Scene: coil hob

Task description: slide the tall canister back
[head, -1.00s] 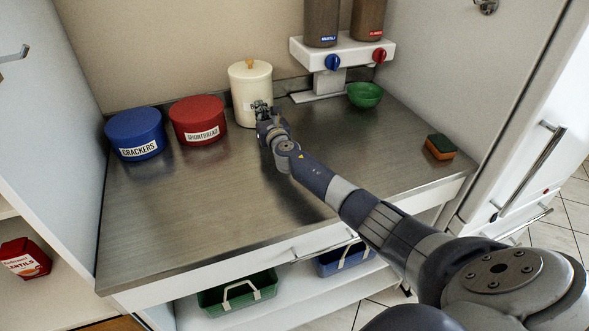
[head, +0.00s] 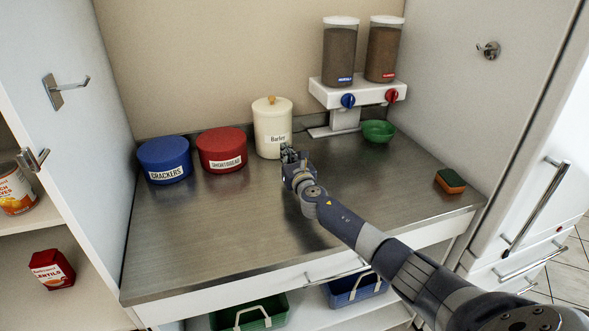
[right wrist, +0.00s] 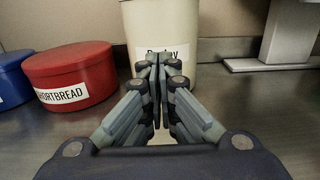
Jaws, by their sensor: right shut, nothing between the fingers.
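The tall canister (head: 272,125) is cream with a knobbed lid and a "Barley" label. It stands upright at the back of the steel counter, close to the back wall. It also shows in the right wrist view (right wrist: 178,28), straight ahead. My right gripper (head: 289,150) is shut and empty, in front of the canister at its lower right. My left gripper is not in view.
A red shortbread tin (head: 221,150) and a blue crackers tin (head: 164,160) stand left of the canister. A dispenser stand (head: 345,118) and a green bowl (head: 378,131) are to its right. A sponge (head: 450,181) lies near the right edge. The front left counter is clear.

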